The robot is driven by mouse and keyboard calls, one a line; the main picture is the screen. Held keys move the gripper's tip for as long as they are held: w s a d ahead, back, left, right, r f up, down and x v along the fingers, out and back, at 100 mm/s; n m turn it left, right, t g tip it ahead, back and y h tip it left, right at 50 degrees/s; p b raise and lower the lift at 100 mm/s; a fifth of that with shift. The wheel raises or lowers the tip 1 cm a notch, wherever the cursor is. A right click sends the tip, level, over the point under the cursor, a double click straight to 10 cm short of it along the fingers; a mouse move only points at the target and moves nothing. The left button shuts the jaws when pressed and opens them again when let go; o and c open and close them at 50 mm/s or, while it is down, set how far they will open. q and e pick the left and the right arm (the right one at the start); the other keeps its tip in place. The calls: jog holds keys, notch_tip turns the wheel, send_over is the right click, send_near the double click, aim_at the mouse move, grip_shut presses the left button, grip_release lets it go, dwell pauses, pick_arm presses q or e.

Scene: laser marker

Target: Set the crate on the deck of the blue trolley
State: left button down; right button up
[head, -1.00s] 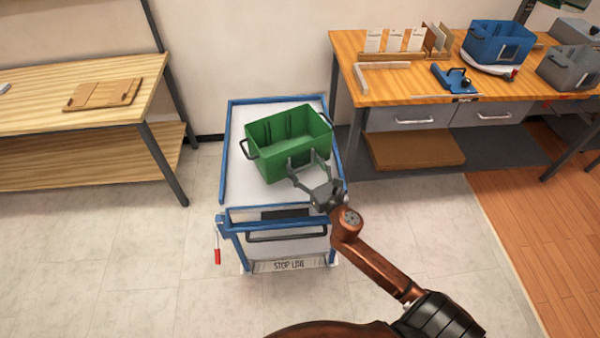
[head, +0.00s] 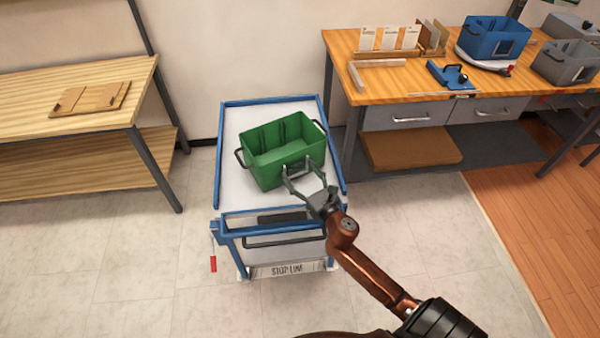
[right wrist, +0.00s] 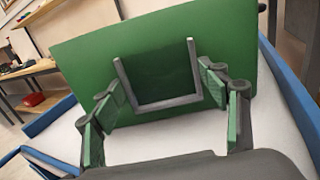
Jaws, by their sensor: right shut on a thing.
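The green crate (head: 290,168) is over the white deck (head: 228,180) of the blue trolley, inside its blue edge rails and turned slightly. I cannot tell whether its bottom touches the deck. My right gripper (head: 304,174) is shut on the crate at its near wall. In the right wrist view the near wall of the crate (right wrist: 225,55) fills the upper part, and the grey handle (right wrist: 168,103) shows between the gripper's fingers (right wrist: 165,110). The white deck shows below the crate there. My left gripper is not in view.
A wooden table (head: 60,105) with a flat board (head: 90,98) stands left. The right workbench (head: 400,92) holds a blue crate (head: 480,35), a grey crate (head: 560,65) and card holders. The trolley's handle (head: 285,241) faces me. A red-gripped lever (head: 213,263) hangs at its left.

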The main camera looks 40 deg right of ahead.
jog(key=o, duration=1.2)
jog(key=shift+f, duration=0.1)
jog(key=o, duration=0.4)
jog(key=shift+c, duration=0.2)
jog(key=shift+s, duration=0.25)
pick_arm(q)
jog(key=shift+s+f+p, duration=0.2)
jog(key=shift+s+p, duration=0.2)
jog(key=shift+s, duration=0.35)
pick_arm(e)
jog(key=s+a, duration=0.2)
jog(key=s, duration=0.9)
jog(key=shift+s, duration=0.2)
